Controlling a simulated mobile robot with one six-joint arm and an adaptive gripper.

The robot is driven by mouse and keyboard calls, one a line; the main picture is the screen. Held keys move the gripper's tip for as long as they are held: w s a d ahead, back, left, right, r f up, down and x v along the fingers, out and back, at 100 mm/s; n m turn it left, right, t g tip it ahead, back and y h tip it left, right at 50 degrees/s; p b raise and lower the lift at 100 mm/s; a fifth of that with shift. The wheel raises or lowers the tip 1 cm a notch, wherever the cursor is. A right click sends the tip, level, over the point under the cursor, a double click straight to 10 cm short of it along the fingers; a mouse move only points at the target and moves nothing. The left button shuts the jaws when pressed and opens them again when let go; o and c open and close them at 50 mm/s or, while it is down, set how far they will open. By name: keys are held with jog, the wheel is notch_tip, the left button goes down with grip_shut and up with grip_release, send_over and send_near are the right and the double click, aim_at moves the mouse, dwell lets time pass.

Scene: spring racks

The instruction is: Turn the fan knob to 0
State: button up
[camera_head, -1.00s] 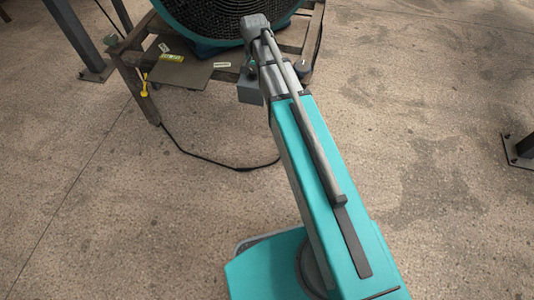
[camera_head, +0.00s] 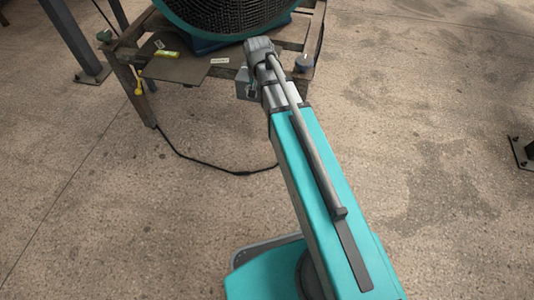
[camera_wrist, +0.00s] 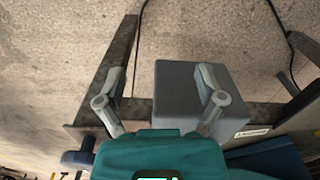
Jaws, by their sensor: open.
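The fan (camera_head: 225,15) is a teal ring with a dark grille, at the top of the head view and cut off by the edge. A plain grey box (camera_head: 243,83) sits at the table's front edge, partly behind my arm. In the wrist view the grey box (camera_wrist: 185,88) shows large below my gripper. My gripper (camera_wrist: 160,75) is open and empty, its right finger over the box and its left finger left of it. I cannot make out a knob or its marks in either view. My fingers are hidden in the head view.
The fan stands on a worn wooden table (camera_head: 130,38) with a thin dark board (camera_head: 178,68) on it. A small dark cylinder (camera_head: 304,63) stands at the table's right. A yellow item (camera_head: 138,82) hangs at the left. A black cable (camera_head: 205,165) crosses the otherwise open floor.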

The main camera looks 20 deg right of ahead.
jog(key=s+f+n+b, duration=0.2)
jog(key=s+f+b, duration=0.3)
jog(key=f+b, duration=0.4)
jog(key=s+f+n+b, duration=0.2)
jog(key=s+f+b, duration=0.4)
jog(key=f+b, duration=0.3)
jog(key=shift+a+f, duration=0.15)
jog(key=shift+f, duration=0.25)
dwell(0.6)
notch_tip(320, 180, up, 45)
jog(key=s+p, duration=0.2)
jog(key=p, duration=4.3)
jog(key=shift+r+n, duration=0.15)
jog(key=shift+n, duration=0.15)
